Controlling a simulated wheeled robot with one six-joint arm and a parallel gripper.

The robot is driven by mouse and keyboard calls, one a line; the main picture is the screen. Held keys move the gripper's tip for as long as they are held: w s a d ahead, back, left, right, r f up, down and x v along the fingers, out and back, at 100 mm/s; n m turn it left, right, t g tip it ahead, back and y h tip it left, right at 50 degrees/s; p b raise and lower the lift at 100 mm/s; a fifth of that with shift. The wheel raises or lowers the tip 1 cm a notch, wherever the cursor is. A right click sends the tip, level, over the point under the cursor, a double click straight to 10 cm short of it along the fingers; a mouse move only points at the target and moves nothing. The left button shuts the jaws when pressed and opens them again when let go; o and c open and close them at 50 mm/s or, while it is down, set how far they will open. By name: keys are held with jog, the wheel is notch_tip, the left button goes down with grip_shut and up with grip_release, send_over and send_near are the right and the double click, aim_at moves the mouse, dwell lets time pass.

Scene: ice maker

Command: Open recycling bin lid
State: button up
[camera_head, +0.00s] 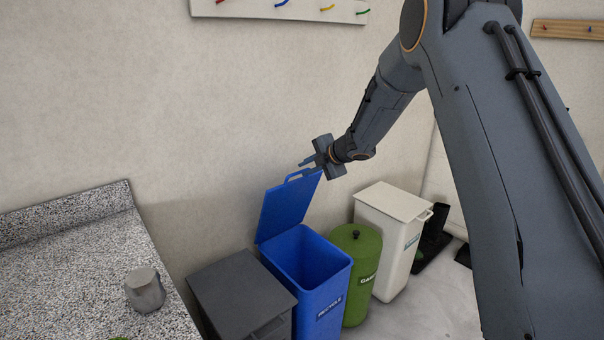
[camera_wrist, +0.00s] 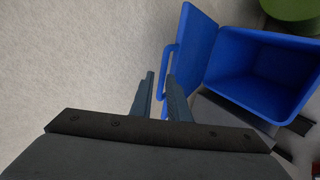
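The blue recycling bin (camera_head: 333,298) stands on the floor, with RECYCLE on its front. Its blue lid (camera_head: 284,212) is raised steeply and tilted back toward the wall, and the bin's inside shows. My gripper (camera_head: 308,162) is at the lid's upper edge, by the slot-shaped handle. In the wrist view the fingers of my gripper (camera_wrist: 160,74) are apart, with the lid handle (camera_wrist: 165,68) at or between their tips. I cannot tell whether they touch it. The lid (camera_wrist: 196,45) and open bin (camera_wrist: 262,72) lie to the right there.
A dark grey bin (camera_head: 238,290) stands left of the blue bin. A green bin (camera_head: 356,258) and a white bin (camera_head: 392,225) stand to the right. A speckled counter (camera_head: 75,265) with a grey cup (camera_head: 145,290) is at left. The wall is close behind.

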jog(key=v, duration=0.2)
jog(key=shift+s+d+r, duration=0.1)
jog(key=shift+s+r, duration=0.05)
jog(key=shift+s, duration=0.05)
jog(key=s+d+f+m+g+h, duration=0.15)
jog(key=s+d+m+h, duration=0.55)
jog(key=s+d+m, duration=0.85)
jog(key=s+f+m+g, duration=0.1)
jog(key=s+m+g, duration=0.1)
jog(key=s, duration=0.8)
jog(key=s+a+f+m+g, duration=0.1)
jog(key=s+m, duration=0.4)
jog(key=s, duration=0.6)
jog(key=s+f+m+g, duration=0.3)
jog(key=s+g, duration=0.1)
jog(key=s, duration=0.6)
jog(key=shift+s+a, duration=0.3)
jog(key=shift+a, duration=0.05)
